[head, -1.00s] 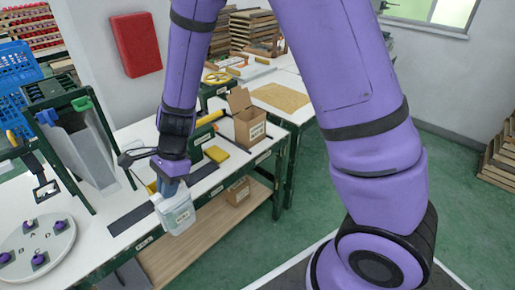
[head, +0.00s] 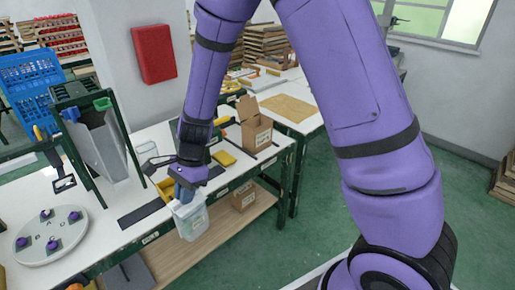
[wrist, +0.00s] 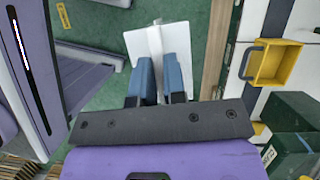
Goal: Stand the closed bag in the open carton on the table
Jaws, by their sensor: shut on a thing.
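My gripper (head: 184,192) is shut on the top of a pale bag (head: 190,220) with a small label. The bag hangs upright in front of the table's front edge, apart from the table top. In the wrist view the two blue fingers (wrist: 161,80) pinch the bag's narrow top, and the white bag (wrist: 140,47) shows beyond them over green floor. The open brown carton (head: 257,136) stands on the white table (head: 140,196) to the right of and behind the bag, its flaps up. Its inside is hidden in the head view.
A yellow block (head: 223,158) lies on the table between my gripper and the carton. A yellow tray (wrist: 276,64) is close to the table edge. A smaller carton (head: 243,196) sits on the lower shelf. A round plate with purple knobs (head: 50,250) is at left.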

